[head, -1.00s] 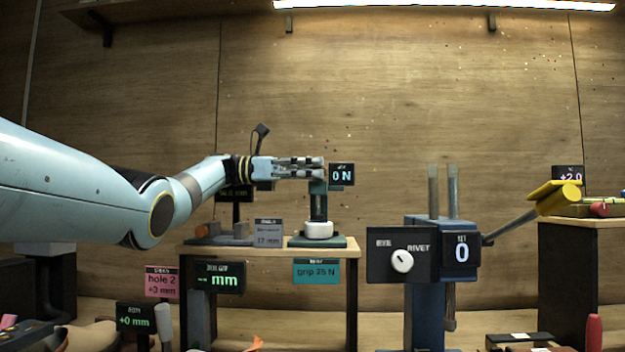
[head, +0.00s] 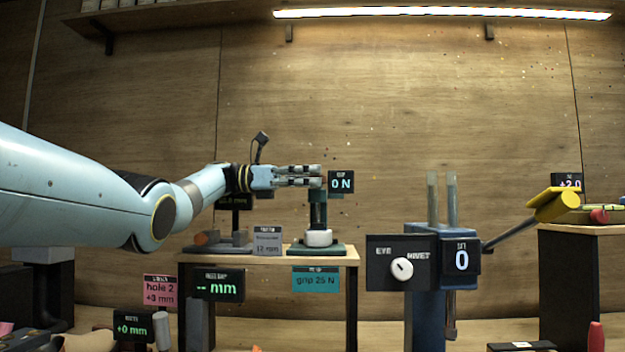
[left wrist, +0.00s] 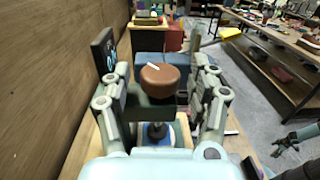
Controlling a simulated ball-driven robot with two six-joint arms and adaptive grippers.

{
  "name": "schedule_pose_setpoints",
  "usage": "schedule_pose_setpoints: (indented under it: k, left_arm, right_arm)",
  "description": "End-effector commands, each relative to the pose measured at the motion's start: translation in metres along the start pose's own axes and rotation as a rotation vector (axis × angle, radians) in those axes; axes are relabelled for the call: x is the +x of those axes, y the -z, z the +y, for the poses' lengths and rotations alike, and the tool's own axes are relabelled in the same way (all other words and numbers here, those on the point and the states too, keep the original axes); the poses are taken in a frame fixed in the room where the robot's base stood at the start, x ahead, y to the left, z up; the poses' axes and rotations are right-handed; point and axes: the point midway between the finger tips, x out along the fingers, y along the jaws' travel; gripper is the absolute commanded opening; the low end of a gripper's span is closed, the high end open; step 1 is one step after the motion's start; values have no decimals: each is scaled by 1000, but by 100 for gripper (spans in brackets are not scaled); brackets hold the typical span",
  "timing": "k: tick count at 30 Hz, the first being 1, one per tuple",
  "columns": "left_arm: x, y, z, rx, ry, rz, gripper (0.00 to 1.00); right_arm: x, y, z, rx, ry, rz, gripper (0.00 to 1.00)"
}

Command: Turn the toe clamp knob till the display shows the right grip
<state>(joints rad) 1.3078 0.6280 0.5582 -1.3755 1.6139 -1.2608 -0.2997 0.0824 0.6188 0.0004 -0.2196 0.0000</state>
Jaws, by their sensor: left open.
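The toe clamp (head: 318,210) is a dark green post with a white pad, on the small bench. Its display (head: 341,182) reads 0 N. A teal card (head: 315,280) on the bench front reads "grip 25 N". My left gripper (head: 318,176) is open at the top of the clamp. In the left wrist view the round brown knob (left wrist: 160,77), with a white mark, lies between its spread fingers. I cannot tell whether either finger touches it. A grey-green jointed part at lower right, apparently my right gripper (left wrist: 300,137), shows there; its jaws are unclear.
A blue press (head: 427,310) with a selector knob and a display reading 0 stands right of the bench. A yellow-ended lever (head: 550,205) reaches from it toward a right-hand table (head: 580,230). Other gauges and cards stand left of the clamp, close to my left arm.

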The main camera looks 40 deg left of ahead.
Motion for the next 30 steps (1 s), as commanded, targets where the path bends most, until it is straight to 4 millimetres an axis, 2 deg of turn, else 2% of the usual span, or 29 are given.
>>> schedule_pose_setpoints:
  k: [5,9,12,18,27,30]
  left_arm:
    - [-23,-1,1,-1,-3,-1,61]
    - [-52,-1,1,-2,-4,-2,61]
    - [-61,-1,2,-1,-4,-1,61]
    - [-72,0,0,-2,-1,-1,61]
    - [-74,0,0,0,1,0,61]
    - [-74,-1,0,0,0,0,61]
  right_arm:
    - [0,0,-1,0,1,1,85]
    - [0,0,-1,0,1,1,85]
    - [0,0,-2,1,2,1,85]
    - [0,0,-2,1,2,1,85]
    - [0,0,-2,1,2,0,85]
    - [-1,1,-2,1,2,1,72]
